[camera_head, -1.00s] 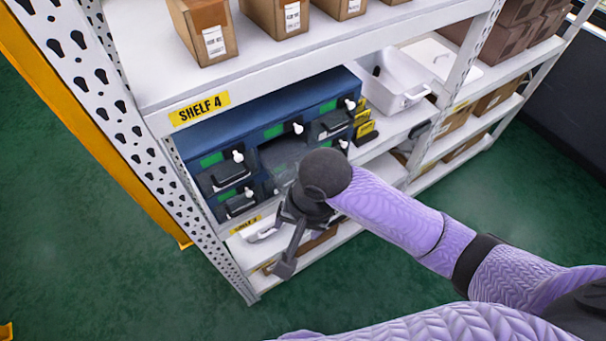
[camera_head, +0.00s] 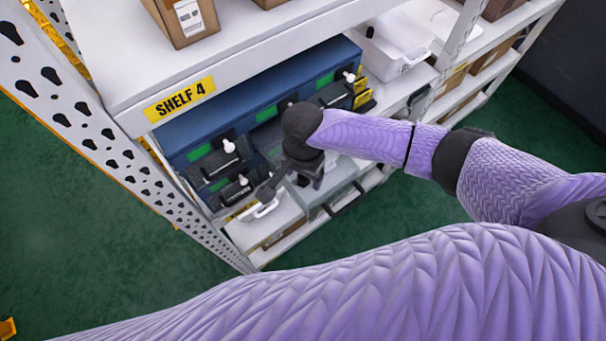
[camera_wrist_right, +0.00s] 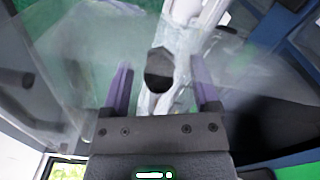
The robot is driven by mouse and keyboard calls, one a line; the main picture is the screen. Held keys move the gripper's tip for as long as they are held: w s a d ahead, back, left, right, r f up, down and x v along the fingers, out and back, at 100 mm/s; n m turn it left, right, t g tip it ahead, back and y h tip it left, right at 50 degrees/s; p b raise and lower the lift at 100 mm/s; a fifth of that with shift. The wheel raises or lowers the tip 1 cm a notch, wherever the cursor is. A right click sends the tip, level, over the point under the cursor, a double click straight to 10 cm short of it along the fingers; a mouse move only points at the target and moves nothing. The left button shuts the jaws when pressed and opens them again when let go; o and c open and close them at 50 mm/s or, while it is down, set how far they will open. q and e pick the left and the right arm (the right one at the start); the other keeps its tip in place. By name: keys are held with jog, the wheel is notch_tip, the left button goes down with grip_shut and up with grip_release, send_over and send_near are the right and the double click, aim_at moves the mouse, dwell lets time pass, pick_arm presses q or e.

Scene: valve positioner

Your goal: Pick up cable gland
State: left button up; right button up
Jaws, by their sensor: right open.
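A dark hexagonal piece, which looks like the cable gland (camera_wrist_right: 159,72), shows in the right wrist view. It lies between the lines of my right gripper's two fingers, ahead of the palm. I cannot tell how far beyond the fingertips it is. My right gripper (camera_head: 293,186) is open, its fingers apart with nothing clasped, and it also shows in the wrist view (camera_wrist_right: 160,88). In the head view it is in front of the blue drawer cabinet (camera_head: 185,128), over a clear drawer (camera_head: 342,176). The gland is hidden in the head view. My left gripper is not in view.
Clear drawer walls (camera_wrist_right: 75,85) surround the fingers in the wrist view. The upper shelf board (camera_head: 235,58) with its Shelf 4 label overhangs the cabinet. A perforated upright (camera_head: 95,140) stands left; a white bin (camera_head: 385,55) sits right of the cabinet.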

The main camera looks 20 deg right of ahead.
jog(key=shift+s, duration=0.1)
grip_shut()
dwell(0.3)
